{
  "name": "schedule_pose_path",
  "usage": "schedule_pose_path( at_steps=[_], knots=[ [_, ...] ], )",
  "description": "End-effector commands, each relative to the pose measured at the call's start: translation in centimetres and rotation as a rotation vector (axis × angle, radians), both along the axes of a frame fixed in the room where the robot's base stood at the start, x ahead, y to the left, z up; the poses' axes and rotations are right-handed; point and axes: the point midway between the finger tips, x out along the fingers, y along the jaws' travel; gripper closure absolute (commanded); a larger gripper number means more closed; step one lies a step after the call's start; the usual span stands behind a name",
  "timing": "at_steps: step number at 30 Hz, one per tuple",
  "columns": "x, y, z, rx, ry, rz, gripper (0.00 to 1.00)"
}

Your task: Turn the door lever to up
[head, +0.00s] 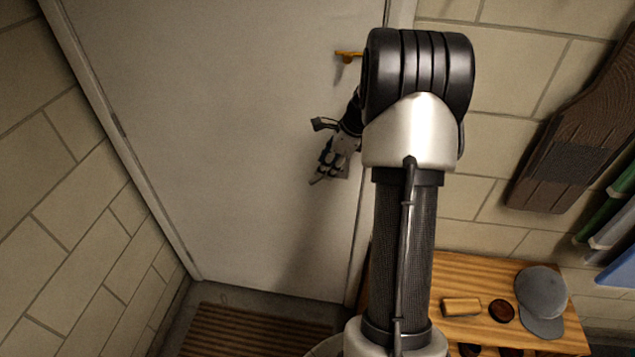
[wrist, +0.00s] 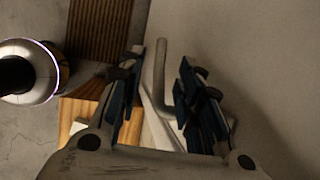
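The white door (head: 230,120) fills the middle of the head view. My gripper (head: 327,172) is close in front of it, near its right edge, pointing downward. In the wrist view my gripper (wrist: 160,75) is open, with dark finger pads on both sides. A grey bent bar that looks like the door lever (wrist: 160,72) lies between the fingers, with gaps on both sides. I cannot tell how far it is turned. My gripper hides this spot in the head view. A brass-coloured handle-like piece (head: 348,55) is higher on the door, partly behind my arm.
A wooden bench (head: 465,275) with a cap (head: 540,293) and small items stands right of the door. A slatted mat (head: 250,330) lies on the floor. A dark wooden board (head: 565,160) is on the right wall. The door's left side is clear.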

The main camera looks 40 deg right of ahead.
Motion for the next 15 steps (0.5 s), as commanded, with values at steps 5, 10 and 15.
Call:
schedule_pose_path(
  at_steps=[5, 10, 15],
  knots=[
    [1.4, 0.6, -3.8, 0.002, 0.000, 0.002, 0.67],
    [2.3, 1.0, -6.0, 0.000, 0.000, 0.001, 0.67],
    [2.8, 1.2, -6.9, 0.000, 0.000, 0.001, 0.67]
  ],
)
